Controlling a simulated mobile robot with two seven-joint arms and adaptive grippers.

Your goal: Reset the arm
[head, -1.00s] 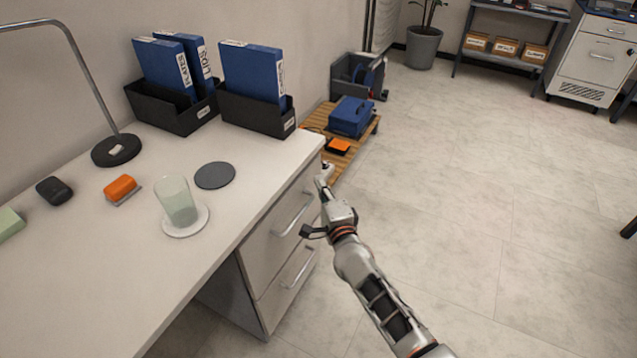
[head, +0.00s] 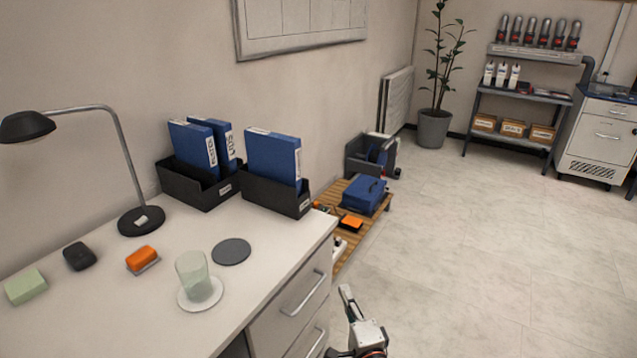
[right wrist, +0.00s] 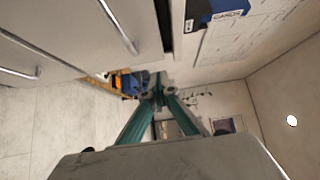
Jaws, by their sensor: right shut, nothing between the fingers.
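My right gripper (head: 346,290) shows at the bottom of the head view, right of the desk's drawers and over the pale floor. Its fingers are together and empty. In the right wrist view its green-sided fingers (right wrist: 158,88) meet at the tips with nothing between them. Most of my right arm is below the head picture. My left gripper is in neither view.
The desk (head: 110,295) holds a glass (head: 193,275), an orange block (head: 141,258), a lamp (head: 120,150) and blue binders (head: 273,158). A wooden pallet with a blue box (head: 363,194) stands behind it. The floor (head: 470,260) at right is clear.

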